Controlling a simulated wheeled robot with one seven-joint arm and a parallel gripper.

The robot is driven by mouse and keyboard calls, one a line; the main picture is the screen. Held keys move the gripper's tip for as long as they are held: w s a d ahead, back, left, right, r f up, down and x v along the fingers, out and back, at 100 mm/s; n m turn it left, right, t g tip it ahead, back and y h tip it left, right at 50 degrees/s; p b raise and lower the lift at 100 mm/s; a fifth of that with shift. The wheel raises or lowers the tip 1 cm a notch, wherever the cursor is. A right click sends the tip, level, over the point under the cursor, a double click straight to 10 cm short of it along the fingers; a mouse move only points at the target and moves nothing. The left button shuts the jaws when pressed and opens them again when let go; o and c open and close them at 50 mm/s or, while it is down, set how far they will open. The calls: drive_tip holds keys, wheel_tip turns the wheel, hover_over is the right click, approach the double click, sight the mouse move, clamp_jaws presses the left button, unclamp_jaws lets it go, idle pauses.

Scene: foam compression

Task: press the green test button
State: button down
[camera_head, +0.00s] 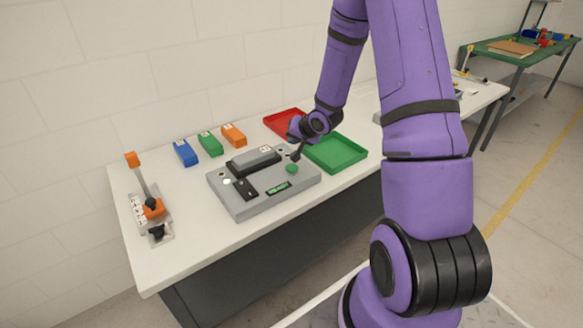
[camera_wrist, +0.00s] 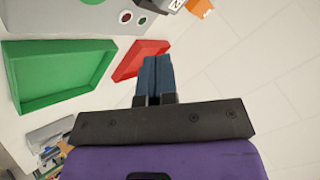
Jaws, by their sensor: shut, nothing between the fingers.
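The green test button (camera_head: 292,168) sits on the right part of the top of the grey test machine (camera_head: 240,203), near its front. In the wrist view a green round part (camera_wrist: 93,1) shows only partly at the top edge. My gripper (camera_head: 295,157) is shut and empty, close above and behind the button in the head view. From this angle I cannot tell the exact gap, but I see no clear contact. A small display (camera_head: 278,188) with green text is on the machine's front.
A green tray (camera_head: 347,165) and a red tray (camera_head: 273,127) lie right of and behind the machine. Blue (camera_head: 185,153), green (camera_head: 210,144) and orange (camera_head: 234,135) blocks stand behind it. A lever device (camera_head: 150,210) stands at the left table end.

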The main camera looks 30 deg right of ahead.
sight(294, 166)
drive_tip(key=shift+f, duration=3.75)
drive_tip(key=shift+f, duration=0.2)
drive_tip(key=shift+f, duration=0.2)
drive_tip(key=shift+f, duration=0.45)
drive_tip(key=shift+r, duration=0.85)
drive_tip(key=shift+r, duration=2.55)
